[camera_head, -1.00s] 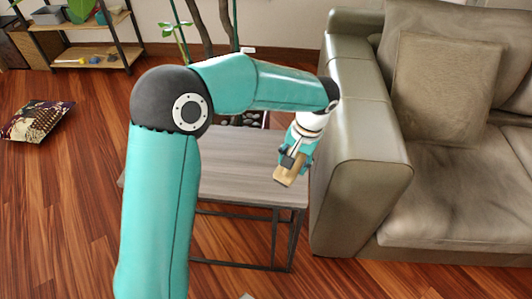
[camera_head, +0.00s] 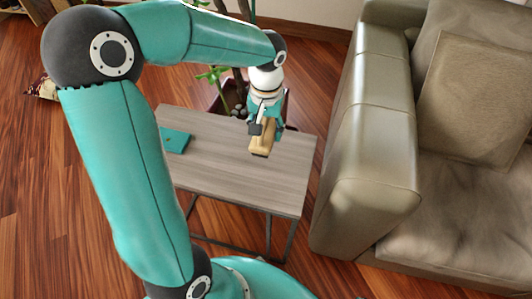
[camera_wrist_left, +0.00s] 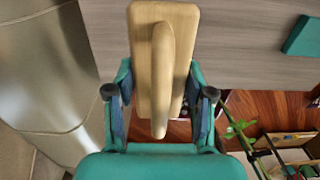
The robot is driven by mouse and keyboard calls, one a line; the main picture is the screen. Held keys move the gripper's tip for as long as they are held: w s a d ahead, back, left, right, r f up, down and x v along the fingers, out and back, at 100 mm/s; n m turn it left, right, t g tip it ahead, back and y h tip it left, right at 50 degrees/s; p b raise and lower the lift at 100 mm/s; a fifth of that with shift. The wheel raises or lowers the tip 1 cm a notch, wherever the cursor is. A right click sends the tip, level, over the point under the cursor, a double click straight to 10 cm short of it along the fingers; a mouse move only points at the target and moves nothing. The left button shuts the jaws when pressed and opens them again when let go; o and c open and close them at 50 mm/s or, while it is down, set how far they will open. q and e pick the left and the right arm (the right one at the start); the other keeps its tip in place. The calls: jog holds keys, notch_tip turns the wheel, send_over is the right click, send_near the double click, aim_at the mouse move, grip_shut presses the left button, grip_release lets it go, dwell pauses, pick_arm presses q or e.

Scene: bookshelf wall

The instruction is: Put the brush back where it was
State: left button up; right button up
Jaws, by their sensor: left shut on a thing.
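The brush (camera_head: 262,140) is a pale wooden block with a raised wooden handle. My left gripper (camera_head: 265,122) is shut on it and holds it over the far right part of the small grey wood-topped table (camera_head: 215,165). In the left wrist view the brush (camera_wrist_left: 182,75) lies between the two fingers (camera_wrist_left: 160,100), its handle toward the camera. Whether it touches the tabletop is hard to tell. Its bristles are hidden. My right gripper is not in view.
A teal flat item (camera_head: 175,141) lies on the table's left part. A leather sofa (camera_head: 375,165) stands close to the table's right side. A potted plant (camera_head: 225,95) is behind the table. The tabletop's middle and front are clear.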

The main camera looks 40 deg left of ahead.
aim_at(266, 161)
pick_arm(q)
notch_tip(266, 161, down, 10)
jog(key=shift+f+b, duration=0.15)
jog(key=shift+b, duration=0.55)
jog(key=shift+f, duration=0.15)
jog(key=o, duration=1.3)
jog(key=shift+r, duration=0.3)
notch_tip(266, 161, up, 12)
jog(key=shift+f+p, duration=0.1)
jog(key=shift+p, duration=0.95)
